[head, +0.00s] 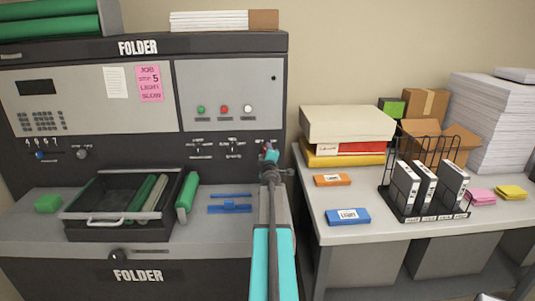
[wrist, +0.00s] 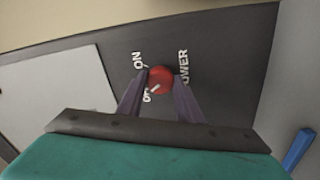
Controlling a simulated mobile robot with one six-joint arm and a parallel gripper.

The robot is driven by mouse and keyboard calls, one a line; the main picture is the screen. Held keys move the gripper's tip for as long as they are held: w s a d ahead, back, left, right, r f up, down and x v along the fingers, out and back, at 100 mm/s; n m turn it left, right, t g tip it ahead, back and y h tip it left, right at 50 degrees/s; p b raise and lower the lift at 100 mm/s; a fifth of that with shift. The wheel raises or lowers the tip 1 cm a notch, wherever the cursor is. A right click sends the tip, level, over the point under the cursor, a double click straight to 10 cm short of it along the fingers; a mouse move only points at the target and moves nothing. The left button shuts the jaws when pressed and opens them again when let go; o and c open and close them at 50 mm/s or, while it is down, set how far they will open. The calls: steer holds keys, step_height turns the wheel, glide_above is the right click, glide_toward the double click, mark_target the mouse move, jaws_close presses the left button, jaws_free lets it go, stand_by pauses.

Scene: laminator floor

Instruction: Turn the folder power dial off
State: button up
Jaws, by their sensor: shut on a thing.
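The folder machine (head: 120,100) stands on the left in the head view, with its power dial near the panel's lower right corner. In the wrist view the power dial (wrist: 160,79) is a round red knob with a white pointer line, between the labels ON and POWER, with another label partly covered beside it. My gripper (wrist: 161,84) is shut on the red dial, one finger on each side. The white line slants toward the partly covered label. In the head view my gripper (head: 270,158) reaches the panel's right end and hides most of the dial.
A black tray (head: 85,215) with green rolls sits on the folder's ledge, left of my arm. A grey table (head: 400,235) on the right holds boxes, a wire rack (head: 440,213) of binders, an orange box (head: 332,180) and a blue box (head: 347,217).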

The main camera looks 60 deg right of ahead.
steer(key=shift+n, duration=0.9)
steer(key=shift+a, duration=0.1)
steer(key=o, duration=1)
steer(key=shift+o, duration=0.2)
steer(key=v, duration=1.3)
steer(key=shift+s+a, duration=0.15)
steer(key=shift+a, duration=0.15)
steer(key=shift+r, duration=0.1)
